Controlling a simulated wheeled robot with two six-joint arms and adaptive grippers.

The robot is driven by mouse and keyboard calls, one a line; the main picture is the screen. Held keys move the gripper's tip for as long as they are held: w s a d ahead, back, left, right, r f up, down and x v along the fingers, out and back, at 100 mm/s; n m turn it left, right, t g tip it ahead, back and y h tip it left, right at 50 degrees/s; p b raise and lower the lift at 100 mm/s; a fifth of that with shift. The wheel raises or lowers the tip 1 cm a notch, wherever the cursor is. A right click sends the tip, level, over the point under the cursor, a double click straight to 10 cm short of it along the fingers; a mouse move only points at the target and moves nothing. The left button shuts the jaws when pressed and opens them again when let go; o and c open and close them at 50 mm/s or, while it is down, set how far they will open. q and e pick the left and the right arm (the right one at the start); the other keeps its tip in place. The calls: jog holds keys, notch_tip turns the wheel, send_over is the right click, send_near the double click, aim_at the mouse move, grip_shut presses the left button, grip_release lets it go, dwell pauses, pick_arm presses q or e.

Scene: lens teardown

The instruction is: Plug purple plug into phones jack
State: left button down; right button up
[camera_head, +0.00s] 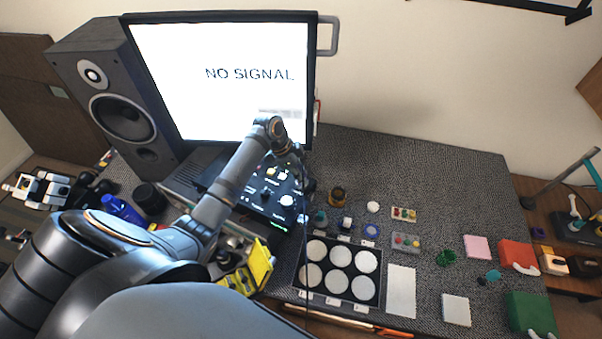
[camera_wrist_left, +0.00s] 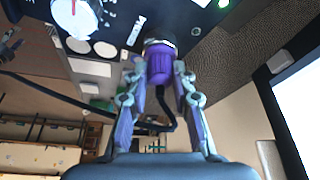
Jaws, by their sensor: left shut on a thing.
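In the left wrist view, my left gripper (camera_wrist_left: 160,85) is shut on the purple plug (camera_wrist_left: 160,66), with a finger on each side. The plug's dark collar points at the black panel of the audio unit (camera_wrist_left: 175,12). Its tip is hidden, so I cannot tell whether it is in a jack. In the head view, the audio unit (camera_head: 262,203) with knobs and lit labels stands below the monitor. My left gripper (camera_head: 296,160) is at its right upper side. The phones jack cannot be made out. My right gripper is not in view.
The monitor (camera_head: 225,45) reads NO SIGNAL, and a black speaker (camera_head: 120,100) stands left of it. A black tray (camera_head: 318,298) with white discs lies right of the unit. A dark cable hangs from the gripper area. The mat (camera_head: 430,160) is bare at the back right.

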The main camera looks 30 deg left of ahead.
pick_arm(q)
jog(key=c, duration=1)
grip_release()
jog(key=shift+c, duration=0.2)
jog(key=shift+a+r, duration=0.1)
jog(key=shift+r, duration=0.1)
jog(key=v, duration=1.1)
jog(key=shift+r, duration=0.25)
jog(key=shift+s+f, duration=0.1)
jog(key=shift+s, duration=0.1)
